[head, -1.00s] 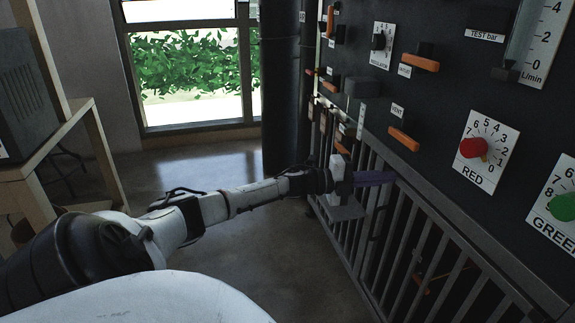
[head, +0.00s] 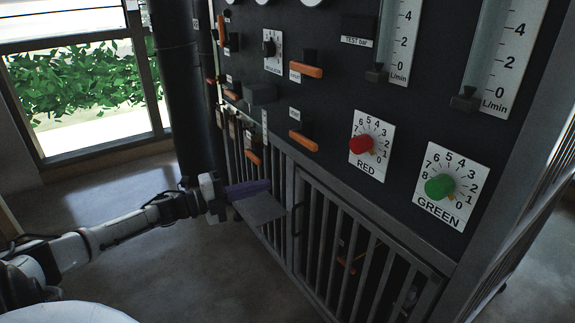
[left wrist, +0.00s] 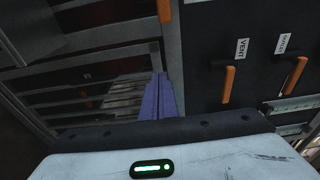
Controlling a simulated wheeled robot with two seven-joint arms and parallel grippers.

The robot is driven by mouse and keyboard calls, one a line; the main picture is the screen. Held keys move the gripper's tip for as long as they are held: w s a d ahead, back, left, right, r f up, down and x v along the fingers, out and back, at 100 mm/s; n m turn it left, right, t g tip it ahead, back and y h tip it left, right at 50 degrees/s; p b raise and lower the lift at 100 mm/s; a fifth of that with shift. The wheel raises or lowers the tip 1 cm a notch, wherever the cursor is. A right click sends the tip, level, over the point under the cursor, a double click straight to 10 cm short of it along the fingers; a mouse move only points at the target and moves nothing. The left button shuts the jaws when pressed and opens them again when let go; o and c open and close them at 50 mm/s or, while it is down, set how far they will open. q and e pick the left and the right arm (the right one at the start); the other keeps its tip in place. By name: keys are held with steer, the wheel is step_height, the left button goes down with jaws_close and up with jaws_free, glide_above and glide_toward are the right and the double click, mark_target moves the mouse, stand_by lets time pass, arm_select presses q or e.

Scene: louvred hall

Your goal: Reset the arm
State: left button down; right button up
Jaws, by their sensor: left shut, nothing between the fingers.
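My left arm (head: 110,232) comes in from the left in the head view. Its left gripper (head: 262,187) has purple fingers and is shut and empty, in front of the dark control panel's lower barred part. In the left wrist view the two purple fingers (left wrist: 160,98) lie side by side with nothing between them, with bars beyond. My right gripper is in neither view.
The panel carries a red knob (head: 361,145), a green knob (head: 438,187) and orange-handled levers (head: 304,141). The barred gate (head: 345,240) stands below. A black column (head: 182,90) and a window (head: 85,95) are at left. Open floor (head: 205,285) lies in front.

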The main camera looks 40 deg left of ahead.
arm_select(q)
steer(key=shift+d+f, duration=0.1)
